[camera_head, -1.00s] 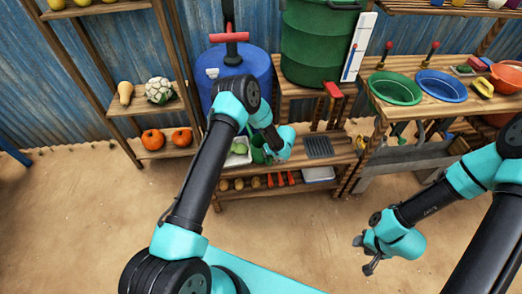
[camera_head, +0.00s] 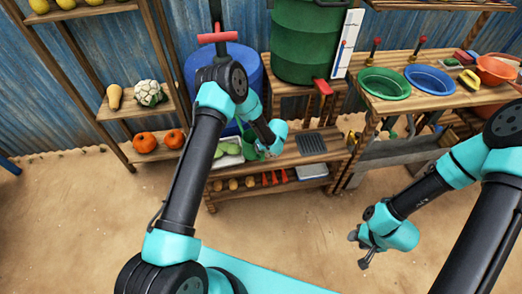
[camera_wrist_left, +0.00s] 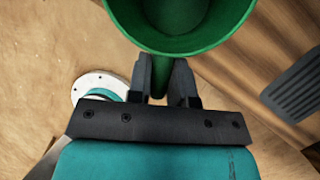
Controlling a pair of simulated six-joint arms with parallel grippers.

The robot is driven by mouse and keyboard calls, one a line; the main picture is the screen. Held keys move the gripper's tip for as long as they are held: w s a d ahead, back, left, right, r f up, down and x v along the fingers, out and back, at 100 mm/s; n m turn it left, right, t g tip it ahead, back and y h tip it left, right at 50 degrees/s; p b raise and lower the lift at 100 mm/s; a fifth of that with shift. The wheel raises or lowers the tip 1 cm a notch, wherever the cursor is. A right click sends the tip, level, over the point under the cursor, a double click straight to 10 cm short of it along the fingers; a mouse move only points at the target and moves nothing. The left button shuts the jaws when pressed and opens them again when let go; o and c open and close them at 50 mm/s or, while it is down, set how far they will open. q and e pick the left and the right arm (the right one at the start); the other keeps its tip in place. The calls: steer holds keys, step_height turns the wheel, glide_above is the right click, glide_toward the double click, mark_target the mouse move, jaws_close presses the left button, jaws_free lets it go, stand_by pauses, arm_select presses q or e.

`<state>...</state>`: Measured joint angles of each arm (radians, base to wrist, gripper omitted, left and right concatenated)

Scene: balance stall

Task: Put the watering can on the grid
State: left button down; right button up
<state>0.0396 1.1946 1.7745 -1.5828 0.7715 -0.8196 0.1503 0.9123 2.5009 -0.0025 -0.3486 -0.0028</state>
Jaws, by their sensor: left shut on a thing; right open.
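The watering can is green and shows only partly in the head view (camera_head: 251,150), mostly behind my left wrist. In the left wrist view its round open top (camera_wrist_left: 180,45) fills the upper middle. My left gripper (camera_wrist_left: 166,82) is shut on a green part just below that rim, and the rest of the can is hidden. The grid (camera_head: 311,143) is a dark grey ribbed square on the wooden bench, right of the can, with nothing on it. It also shows at the right of the left wrist view (camera_wrist_left: 298,88). My right gripper (camera_head: 359,251) is open and empty, away over the sandy floor.
A white tray (camera_head: 222,161) with green produce lies left of the can. A blue barrel (camera_head: 246,75) and a green barrel (camera_head: 303,45) stand behind. A red-handled tap (camera_head: 323,88) is above the grid. Green (camera_head: 385,84) and blue (camera_head: 436,83) bowls stand on the right table.

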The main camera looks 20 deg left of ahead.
arm_select(q)
steer(key=s+d, duration=0.5)
steer(key=s, duration=0.8)
steer(key=shift+s+r, duration=0.35)
steer(key=shift+r, duration=0.1)
